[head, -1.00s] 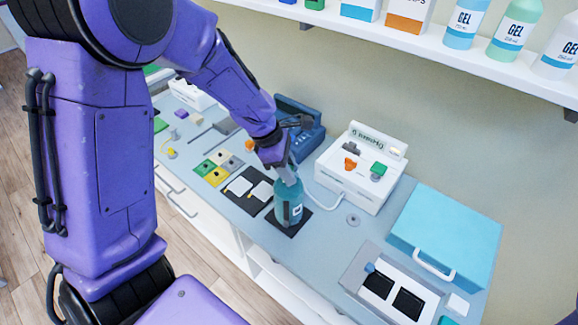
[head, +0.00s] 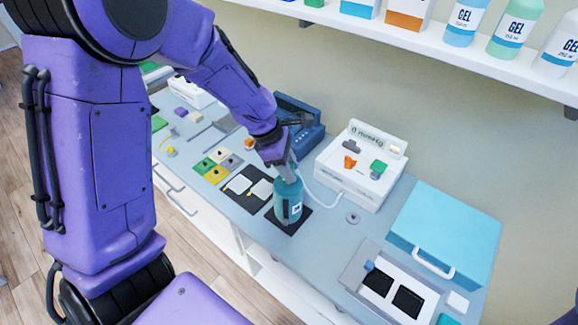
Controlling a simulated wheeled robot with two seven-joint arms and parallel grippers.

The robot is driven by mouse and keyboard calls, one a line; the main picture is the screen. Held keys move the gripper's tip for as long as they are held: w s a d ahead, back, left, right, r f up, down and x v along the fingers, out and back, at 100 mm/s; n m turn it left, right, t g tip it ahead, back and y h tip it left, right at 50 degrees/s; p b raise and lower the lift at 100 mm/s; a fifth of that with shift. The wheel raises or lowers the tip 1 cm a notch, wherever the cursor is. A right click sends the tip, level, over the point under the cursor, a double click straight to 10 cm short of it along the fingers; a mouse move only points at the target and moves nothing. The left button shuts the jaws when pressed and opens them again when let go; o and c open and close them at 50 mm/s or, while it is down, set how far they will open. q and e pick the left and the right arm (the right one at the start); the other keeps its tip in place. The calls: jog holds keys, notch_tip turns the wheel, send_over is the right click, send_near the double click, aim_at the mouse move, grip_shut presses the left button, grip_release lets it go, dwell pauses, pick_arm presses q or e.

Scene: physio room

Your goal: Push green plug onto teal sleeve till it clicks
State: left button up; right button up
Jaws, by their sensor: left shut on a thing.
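The teal sleeve (head: 287,208) stands upright on a black mat (head: 305,222) at the middle of the bench, with a small white label on its side. My left gripper (head: 289,177) points down at the top of the sleeve, its fingers shut. A pale hose (head: 318,201) runs from the white gauge box (head: 352,186) toward these fingers. The green plug appears to be between the fingers, but they hide it. I cannot tell whether it touches the sleeve. A separate green piece (head: 379,167) sits on the gauge box. My right gripper is not in view.
A blue case (head: 447,228) and a grey tray with black pads (head: 352,278) stand at the right. A dark blue box (head: 297,112) is behind my gripper. Coloured tiles (head: 217,165) lie to the left. A shelf with gel bottles (head: 515,28) hangs above.

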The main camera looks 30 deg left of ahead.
pick_arm(q)
jog(key=shift+f+b, duration=0.45)
jog(key=shift+f, duration=0.65)
dwell(0.6)
jog(key=shift+s+f+p, duration=0.1)
jog(key=shift+f+p, duration=0.05)
jog(key=shift+p, duration=0.3)
dwell(2.0)
dwell(1.6)
jog(key=o, duration=0.9)
jog(key=shift+r, duration=3.65)
